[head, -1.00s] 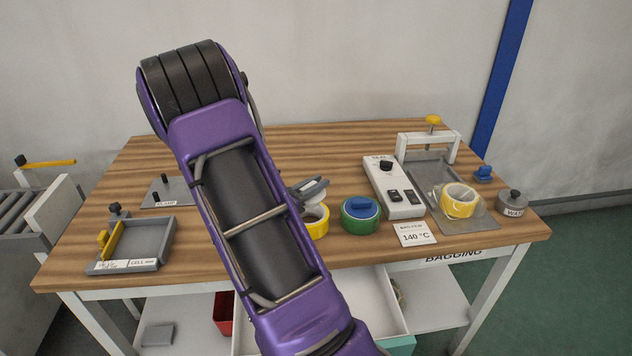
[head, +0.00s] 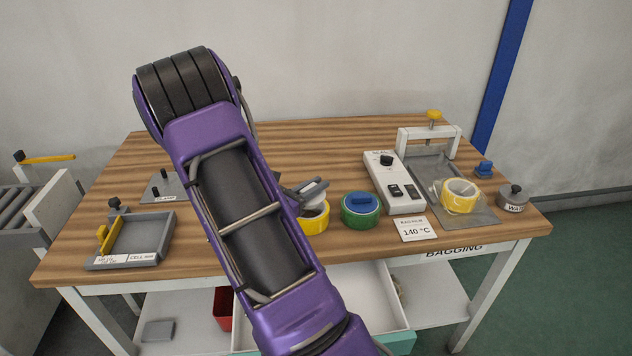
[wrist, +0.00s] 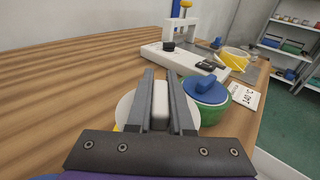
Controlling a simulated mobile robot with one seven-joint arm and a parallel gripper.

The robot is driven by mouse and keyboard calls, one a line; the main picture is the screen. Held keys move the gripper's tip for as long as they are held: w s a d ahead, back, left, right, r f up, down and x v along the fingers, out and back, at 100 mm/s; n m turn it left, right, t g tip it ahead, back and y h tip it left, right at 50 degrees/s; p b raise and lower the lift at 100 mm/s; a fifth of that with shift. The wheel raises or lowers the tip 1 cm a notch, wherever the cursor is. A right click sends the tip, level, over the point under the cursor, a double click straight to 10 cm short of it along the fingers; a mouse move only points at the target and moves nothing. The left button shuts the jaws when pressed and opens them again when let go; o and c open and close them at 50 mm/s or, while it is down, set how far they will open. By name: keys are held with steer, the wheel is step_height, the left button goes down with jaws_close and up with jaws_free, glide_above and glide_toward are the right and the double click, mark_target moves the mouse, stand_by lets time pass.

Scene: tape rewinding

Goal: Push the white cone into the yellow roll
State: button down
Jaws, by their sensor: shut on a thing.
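My gripper (wrist: 160,98) is shut on the white cone (wrist: 160,104), its grey fingers pressed on either side of the white upright part. A wide white round part shows below and around the fingers in the wrist view. The yellow roll (head: 314,222) stands on the table under my gripper (head: 312,188) in the head view, partly behind my arm. Only a sliver of yellow shows under the white part in the wrist view. The cone seems to be over the roll; whether it sits inside the ring cannot be told.
A green roll with a blue plug (head: 360,209) stands close to the right of the yellow roll. Behind it are a white control box (head: 392,180) and a press frame (head: 430,135). Another yellow tape roll (head: 459,197) lies on a grey plate. A grey tray (head: 142,241) is at left.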

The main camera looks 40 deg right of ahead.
steer(key=shift+f, duration=0.25)
steer(key=shift+f, duration=0.3)
steer(key=shift+f, duration=0.6)
steer(key=shift+f, duration=0.4)
stand_by(0.4)
steer(key=c, duration=0.5)
jaws_free()
